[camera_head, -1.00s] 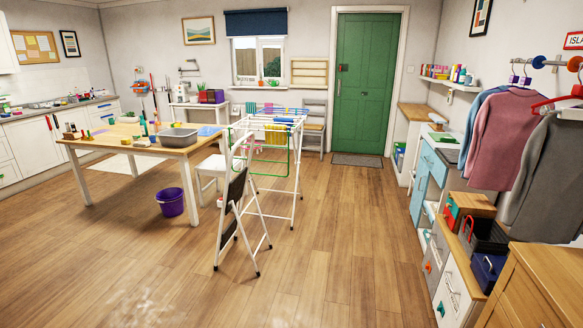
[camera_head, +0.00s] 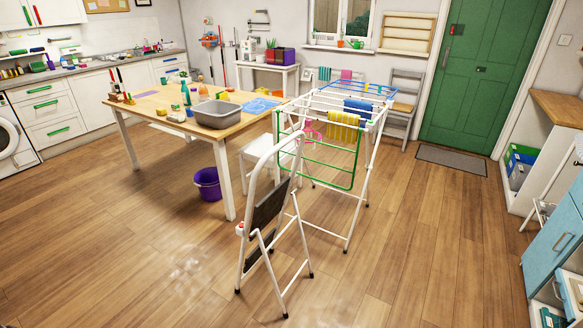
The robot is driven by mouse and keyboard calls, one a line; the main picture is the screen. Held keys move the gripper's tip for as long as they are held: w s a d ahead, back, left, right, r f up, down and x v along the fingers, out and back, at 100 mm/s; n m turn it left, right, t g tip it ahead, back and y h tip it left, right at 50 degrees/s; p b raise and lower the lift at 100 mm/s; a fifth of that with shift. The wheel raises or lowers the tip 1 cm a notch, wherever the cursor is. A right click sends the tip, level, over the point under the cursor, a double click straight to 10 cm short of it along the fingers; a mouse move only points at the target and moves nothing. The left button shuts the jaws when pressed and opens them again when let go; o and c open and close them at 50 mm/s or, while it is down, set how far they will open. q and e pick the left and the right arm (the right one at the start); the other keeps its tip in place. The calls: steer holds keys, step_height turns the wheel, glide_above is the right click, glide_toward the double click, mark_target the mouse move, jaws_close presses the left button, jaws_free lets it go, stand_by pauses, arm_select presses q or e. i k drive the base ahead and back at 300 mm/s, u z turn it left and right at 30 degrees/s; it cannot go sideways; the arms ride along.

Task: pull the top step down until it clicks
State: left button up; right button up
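A folding step stool (camera_head: 250,237) stands upright on the wooden floor near the middle of the camera_head view. It has a white tubular frame and dark steps. The upper dark step (camera_head: 270,207) is tilted steeply, nearly in line with the frame. A lower dark step (camera_head: 259,251) shows below it. A small red part sits on the frame at its left side. Neither of my grippers is in view.
A drying rack (camera_head: 357,150) with cloths stands right behind the stool. A wooden table (camera_head: 150,107) with a grey basin (camera_head: 217,114) is at left, a purple bucket (camera_head: 208,184) by it. A blue cabinet (camera_head: 553,240) is at right. Floor in front is clear.

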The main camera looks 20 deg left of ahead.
mark_target(271, 206)
steer(key=i, duration=2.6)
steer(key=u, duration=2.05)
